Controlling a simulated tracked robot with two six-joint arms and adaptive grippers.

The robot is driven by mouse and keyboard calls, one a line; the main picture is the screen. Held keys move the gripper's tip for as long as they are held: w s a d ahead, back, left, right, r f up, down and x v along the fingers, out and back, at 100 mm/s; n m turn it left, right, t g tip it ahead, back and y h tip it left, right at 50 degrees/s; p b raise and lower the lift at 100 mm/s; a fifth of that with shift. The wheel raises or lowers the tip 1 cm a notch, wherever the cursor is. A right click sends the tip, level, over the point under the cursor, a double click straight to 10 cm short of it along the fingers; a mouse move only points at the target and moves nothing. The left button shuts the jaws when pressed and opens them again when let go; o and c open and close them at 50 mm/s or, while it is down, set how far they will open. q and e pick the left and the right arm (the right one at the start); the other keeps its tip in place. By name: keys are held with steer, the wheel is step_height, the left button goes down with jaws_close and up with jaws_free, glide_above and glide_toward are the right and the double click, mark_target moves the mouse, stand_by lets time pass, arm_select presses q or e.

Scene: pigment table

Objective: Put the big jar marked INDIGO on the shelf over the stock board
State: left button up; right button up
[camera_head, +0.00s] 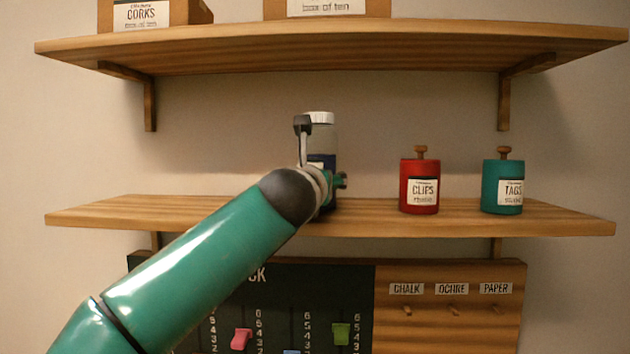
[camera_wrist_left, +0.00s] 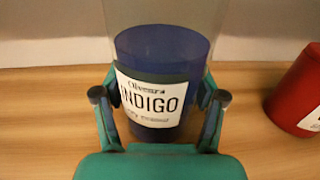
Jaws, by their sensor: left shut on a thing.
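The big INDIGO jar (camera_head: 322,140) is clear with a white lid and dark blue contents, and it stands upright at the lower shelf (camera_head: 120,212). Its INDIGO label (camera_wrist_left: 152,100) faces the left wrist camera. My left gripper (camera_head: 322,180) is shut on the jar, with one finger on each side of it in the wrist view (camera_wrist_left: 160,98). My arm hides part of the jar's lower body in the head view. The jar's base appears at the shelf top, but I cannot tell whether it touches. The stock board (camera_head: 450,330) hangs below this shelf. My right gripper is not in view.
A red CLIPS canister (camera_head: 420,186) and a teal TAGS canister (camera_head: 502,186) stand to the right on the same shelf. An upper shelf (camera_head: 330,52) holds a CORKS box (camera_head: 150,14) and another box (camera_head: 326,8). The lower shelf's left part is clear.

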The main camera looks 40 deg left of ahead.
arm_select(q)
steer(key=o, duration=1.7)
steer(key=shift+w, duration=0.1)
steer(key=shift+s+d+f+b, duration=0.1)
steer(key=shift+s+d+b, duration=0.25)
steer(key=shift+s, duration=0.2)
steer(key=b+v, duration=0.3)
steer(key=v, duration=0.7)
steer(key=shift+s+d, duration=0.1)
steer(key=shift+s, duration=0.3)
